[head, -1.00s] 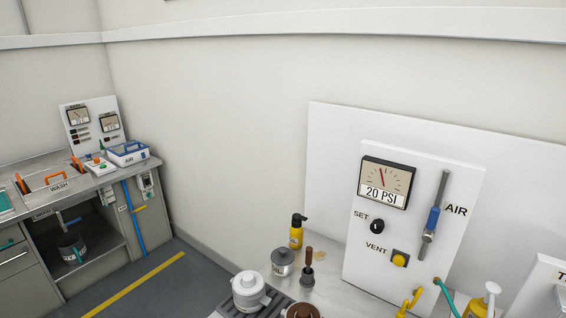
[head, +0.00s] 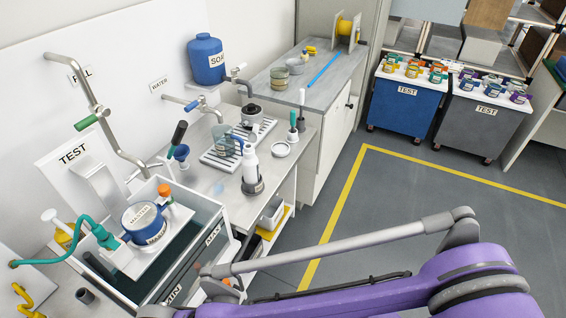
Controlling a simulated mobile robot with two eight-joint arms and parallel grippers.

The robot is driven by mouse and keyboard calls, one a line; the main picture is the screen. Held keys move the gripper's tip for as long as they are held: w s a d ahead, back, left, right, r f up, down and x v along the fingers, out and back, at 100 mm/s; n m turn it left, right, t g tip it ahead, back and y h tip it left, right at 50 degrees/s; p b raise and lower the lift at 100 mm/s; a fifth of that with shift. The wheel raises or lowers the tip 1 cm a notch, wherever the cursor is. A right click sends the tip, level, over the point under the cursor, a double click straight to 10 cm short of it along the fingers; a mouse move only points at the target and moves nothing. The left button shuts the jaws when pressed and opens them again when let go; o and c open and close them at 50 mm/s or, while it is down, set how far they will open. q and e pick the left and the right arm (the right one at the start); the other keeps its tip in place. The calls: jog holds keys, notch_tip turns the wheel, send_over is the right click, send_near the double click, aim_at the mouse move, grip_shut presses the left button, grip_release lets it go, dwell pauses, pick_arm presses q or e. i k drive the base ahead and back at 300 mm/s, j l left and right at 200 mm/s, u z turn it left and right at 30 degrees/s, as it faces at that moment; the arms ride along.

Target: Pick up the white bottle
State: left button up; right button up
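The white bottle (head: 251,164) stands upright on the steel counter in the middle of the head view. It has a slim nozzle on top, and its lower end sits in or behind a dark grey ring or cup (head: 254,187). My purple and silver arm (head: 380,292) comes in from the right along the bottom, in front of the counter and apart from the bottle. No fingers of it can be made out. My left gripper is not in view.
A water tank (head: 176,268) with a white-lidded "MASTER" pot (head: 144,222) stands left of the bottle. A slotted rack (head: 232,150), a blue funnel (head: 181,153) and a green-handled tool (head: 293,128) stand around it. Taps (head: 196,104) reach over the counter. The floor at right is clear.

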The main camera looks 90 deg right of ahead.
aim_at(249, 162)
jog(key=z, duration=2.8)
